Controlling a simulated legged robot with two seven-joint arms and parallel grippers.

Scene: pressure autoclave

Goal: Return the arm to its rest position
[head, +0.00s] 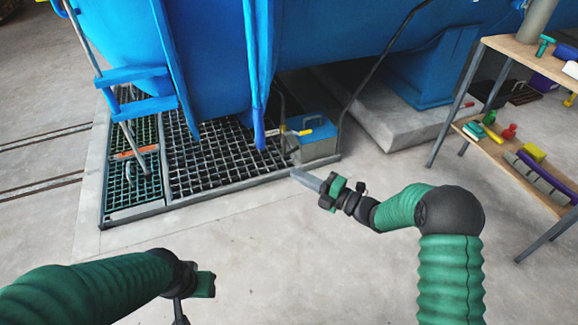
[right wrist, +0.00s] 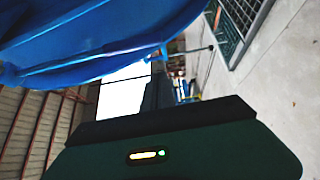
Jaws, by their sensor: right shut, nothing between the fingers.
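My right gripper (head: 308,181) is shut and empty in the head view. It is held out over the concrete floor, in front of the grey box beside the grating, and its arm bends back to the lower right. My left gripper (head: 180,310) shows only in part at the bottom edge of the head view, and its fingers are mostly cut off. The blue autoclave (head: 210,60) fills the upper middle of the head view; its blue shell (right wrist: 90,45) also shows at the top of the right wrist view.
A floor grating (head: 215,150) lies under the autoclave. A grey box with a blue lid (head: 318,145) stands at its right end. A shelf rack (head: 520,50) with tools stands at the right. The concrete floor (head: 270,250) between my arms is clear.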

